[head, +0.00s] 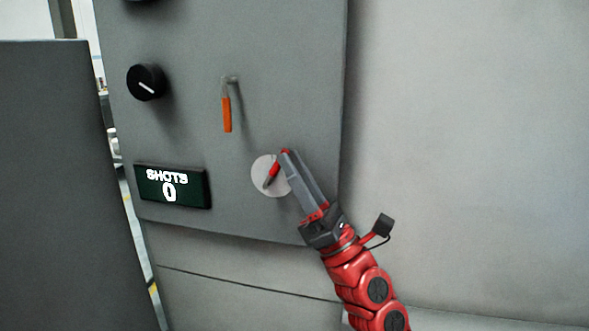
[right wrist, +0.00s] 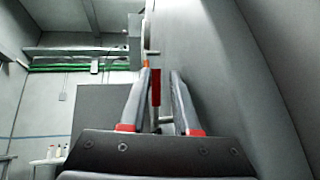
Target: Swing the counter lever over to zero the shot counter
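The shot counter display (head: 172,187) on the grey panel reads "SHOTS 0". To its right is a round pale plate (head: 262,187) with a short red lever (head: 272,172) that leans up to the right; my gripper hides part of both. My right gripper (head: 287,155) comes from the lower right, its fingertips beside the lever. In the right wrist view the fingers stand apart, with the red lever (right wrist: 156,88) in the gap, nearer the left finger. Whether it touches that finger I cannot tell. My left gripper is not in view.
An orange handle (head: 227,114) hangs from a bracket above the plate. A black knob (head: 146,82) sits at the panel's upper left. A dark upright panel (head: 45,180) stands at the left. The pale wall (head: 460,150) on the right is bare.

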